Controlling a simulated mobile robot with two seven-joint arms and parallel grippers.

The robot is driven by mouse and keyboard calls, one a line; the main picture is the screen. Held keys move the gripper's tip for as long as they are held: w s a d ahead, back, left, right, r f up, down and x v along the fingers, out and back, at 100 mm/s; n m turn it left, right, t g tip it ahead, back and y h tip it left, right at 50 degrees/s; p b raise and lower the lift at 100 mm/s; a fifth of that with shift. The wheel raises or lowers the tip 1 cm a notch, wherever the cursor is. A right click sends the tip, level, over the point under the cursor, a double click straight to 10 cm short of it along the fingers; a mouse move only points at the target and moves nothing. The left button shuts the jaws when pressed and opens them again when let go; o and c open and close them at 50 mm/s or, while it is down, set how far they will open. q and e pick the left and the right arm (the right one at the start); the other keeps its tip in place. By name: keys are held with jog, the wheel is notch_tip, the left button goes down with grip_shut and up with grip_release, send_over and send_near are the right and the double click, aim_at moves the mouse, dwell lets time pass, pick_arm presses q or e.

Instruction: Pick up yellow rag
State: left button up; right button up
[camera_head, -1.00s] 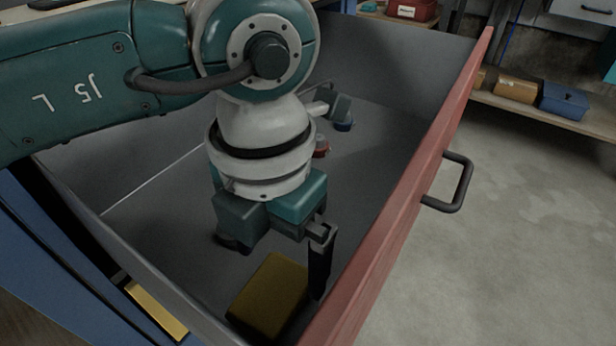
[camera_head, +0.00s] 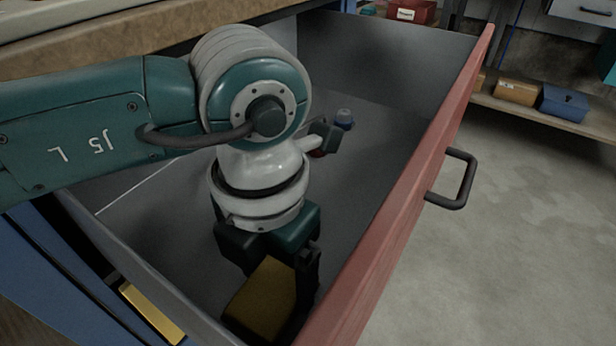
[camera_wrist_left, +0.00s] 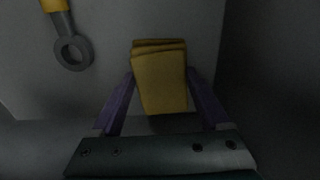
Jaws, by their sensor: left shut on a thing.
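The yellow rag (camera_head: 262,299) is a folded block inside the open drawer, near its front end. My left gripper (camera_head: 281,282) reaches down into the drawer and is shut on the rag. In the left wrist view the rag (camera_wrist_left: 160,77) sits between the two fingers of the left gripper (camera_wrist_left: 160,88), one against each side. Whether the rag touches the drawer floor is hard to tell. My right gripper is not in view.
The red drawer front (camera_head: 402,217) with its black handle (camera_head: 460,180) runs along the right. A ring-ended tool (camera_wrist_left: 71,50) lies left of the rag in the wrist view. A shelf with boxes (camera_head: 564,102) stands at the back right.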

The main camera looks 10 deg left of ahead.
aim_at(276, 281)
pick_arm(q)
jog(key=shift+c, duration=1.3)
notch_tip(276, 281, up, 20)
jog(key=p, duration=0.6)
